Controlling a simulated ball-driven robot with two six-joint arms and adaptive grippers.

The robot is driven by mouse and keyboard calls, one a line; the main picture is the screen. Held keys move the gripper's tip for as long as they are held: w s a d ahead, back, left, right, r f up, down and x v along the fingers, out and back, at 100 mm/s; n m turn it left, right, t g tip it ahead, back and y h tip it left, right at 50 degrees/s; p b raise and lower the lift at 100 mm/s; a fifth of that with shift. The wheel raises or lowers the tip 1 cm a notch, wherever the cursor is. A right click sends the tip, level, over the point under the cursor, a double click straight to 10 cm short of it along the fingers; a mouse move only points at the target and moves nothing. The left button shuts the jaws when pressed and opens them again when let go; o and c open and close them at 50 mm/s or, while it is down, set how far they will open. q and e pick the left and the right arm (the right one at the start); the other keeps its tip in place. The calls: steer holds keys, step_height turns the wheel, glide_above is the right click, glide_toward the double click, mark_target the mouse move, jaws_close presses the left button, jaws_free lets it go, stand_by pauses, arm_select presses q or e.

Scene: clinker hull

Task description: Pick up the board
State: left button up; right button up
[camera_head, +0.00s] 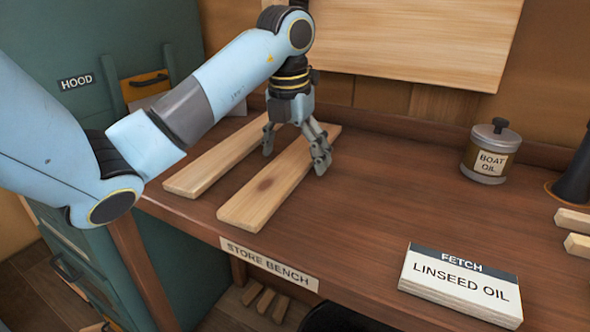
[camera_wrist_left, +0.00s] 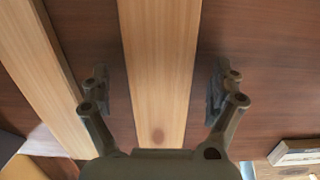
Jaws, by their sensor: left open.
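Two long pale wooden boards lie side by side on the brown bench (camera_head: 390,205). My left gripper (camera_head: 294,160) is open and points down over the far half of the knotted board, one finger on each side. In the left wrist view the knotted board (camera_wrist_left: 158,60) runs between the open fingers (camera_wrist_left: 160,88), with a gap on both sides. The plain board (camera_wrist_left: 42,75) is outside the left finger. My right gripper is not in view.
A "BOAT OIL" can (camera_head: 490,152) stands at the back right. A "LINSEED OIL" card (camera_head: 460,287) sits at the front edge. Wood pieces (camera_head: 573,222) lie at the right edge. A wooden panel (camera_head: 420,40) hangs behind the arm. The bench's middle right is clear.

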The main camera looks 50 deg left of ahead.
arm_select(q)
steer(key=shift+r, duration=0.1)
steer(key=c, duration=1.5)
steer(key=shift+o, duration=0.2)
